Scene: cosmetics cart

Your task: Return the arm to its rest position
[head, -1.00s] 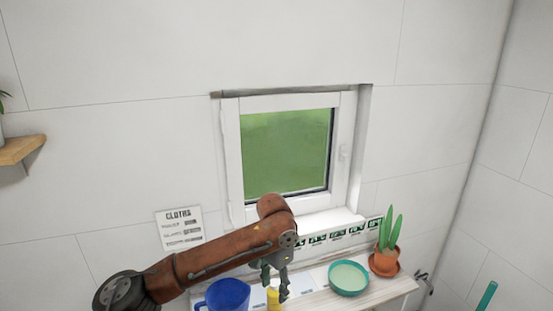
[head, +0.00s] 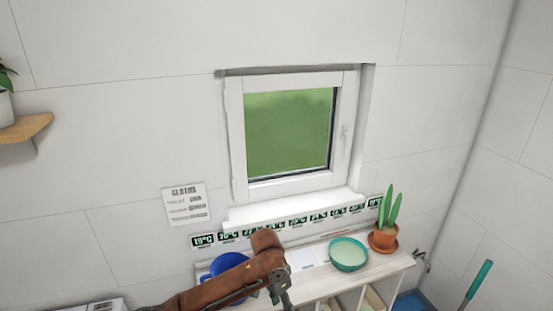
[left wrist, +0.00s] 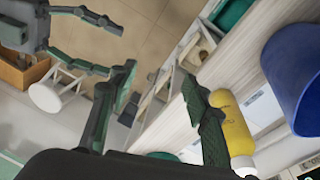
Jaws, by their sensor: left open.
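My left arm, rusty brown, comes in along the bottom of the head view. Its gripper is mostly cut off by the lower edge. In the left wrist view my left gripper (left wrist: 160,92) shows two green fingers spread apart with nothing between them. A yellow bottle (left wrist: 232,120) with a white cap is beside the right finger; I cannot tell whether they touch. My right gripper (left wrist: 85,42) shows at the upper left of the left wrist view, fingers apart and empty.
A blue container (head: 222,264) stands on the shelf (head: 393,268) near my left arm; it also shows in the left wrist view (left wrist: 297,80). A teal bowl (head: 348,253) and a potted plant (head: 384,238) are to the right. A window (head: 290,130) is behind. A white stool (left wrist: 57,92) stands below.

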